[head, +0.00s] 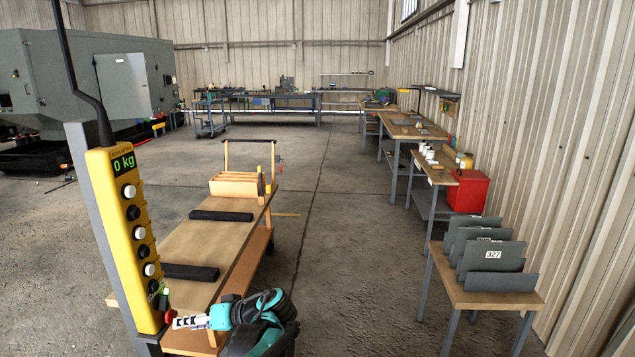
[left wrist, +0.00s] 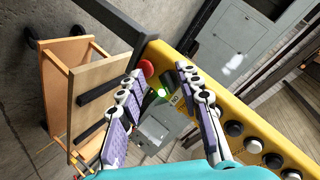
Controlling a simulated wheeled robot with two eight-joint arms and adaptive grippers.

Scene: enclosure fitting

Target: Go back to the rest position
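My left gripper (head: 190,322) is at the bottom of the head view, just right of the lower end of a yellow control pendant (head: 123,235). In the left wrist view its two fingers (left wrist: 160,70) stand apart with nothing held between them. A red button (left wrist: 146,68) on the pendant's end shows beyond the gap, with a small green part beside it. I cannot tell whether a finger touches the pendant. The pendant display reads 0 kg. My right gripper is not in view.
A wooden cart (head: 200,245) with two black bars stands right of the pendant. A small table (head: 485,298) at the right holds grey panels (head: 492,257), one marked 327. A red bin (head: 468,190) is behind it. The middle floor is clear.

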